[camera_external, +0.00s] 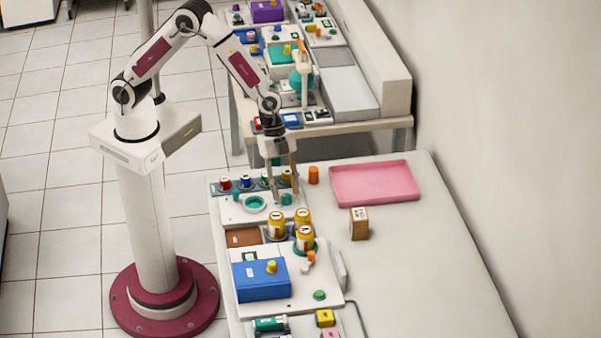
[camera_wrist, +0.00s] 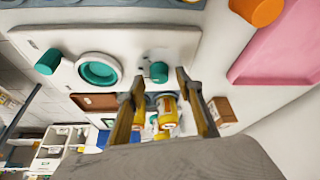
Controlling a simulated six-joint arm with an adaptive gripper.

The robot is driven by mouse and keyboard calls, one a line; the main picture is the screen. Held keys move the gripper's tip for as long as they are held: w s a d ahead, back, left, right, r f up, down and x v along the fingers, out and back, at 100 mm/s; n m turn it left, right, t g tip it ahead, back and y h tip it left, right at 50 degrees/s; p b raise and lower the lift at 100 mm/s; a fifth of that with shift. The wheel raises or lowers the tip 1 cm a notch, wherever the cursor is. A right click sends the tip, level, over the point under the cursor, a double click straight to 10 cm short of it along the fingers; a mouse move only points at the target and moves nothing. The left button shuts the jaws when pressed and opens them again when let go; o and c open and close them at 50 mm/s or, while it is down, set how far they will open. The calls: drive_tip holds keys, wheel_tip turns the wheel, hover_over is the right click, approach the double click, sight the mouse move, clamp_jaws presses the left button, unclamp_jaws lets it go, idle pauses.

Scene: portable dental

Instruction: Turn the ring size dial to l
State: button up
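A white panel (camera_external: 232,212) near the table's far left corner carries a round teal ring (camera_external: 254,203) and small teal knobs; it also shows in the wrist view (camera_wrist: 185,40). One teal knob (camera_wrist: 158,72) is right of the ring (camera_wrist: 99,69); another teal knob (camera_wrist: 48,62) is on the ring's left. I cannot read a size mark or tell which knob is the ring size dial. My gripper (camera_wrist: 160,84) points down over the panel with its fingers open, one on each side of the right knob. I cannot tell whether they touch it.
Several yellow jars (camera_external: 304,238), a blue box (camera_external: 262,280) and a small brown box (camera_external: 359,224) are in front of the panel. An orange cylinder (camera_external: 313,175) and a pink tray (camera_external: 375,182) are to the right. The table's right front area is clear.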

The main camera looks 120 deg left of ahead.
drive_tip(key=shift+w+d+f, duration=0.15)
drive_tip(key=shift+w+f, duration=0.05)
drive_tip(key=shift+f, duration=0.35)
clamp_jaws()
drive_tip(key=shift+d+n+t+y, duration=0.1)
drive_tip(key=shift+n+t+y, duration=0.45)
drive_tip(key=shift+n, duration=1.65)
drive_tip(key=shift+s+d+n+g+y, duration=0.15)
drive_tip(key=shift+n+y, duration=0.4)
drive_tip(key=shift+n, duration=0.55)
drive_tip(key=shift+w+a+n+g+y, duration=0.15)
drive_tip(key=shift+n+y, duration=0.35)
drive_tip(key=shift+n, duration=0.6)
unclamp_jaws()
drive_tip(key=shift+d, duration=0.1)
drive_tip(key=shift+s, duration=0.1)
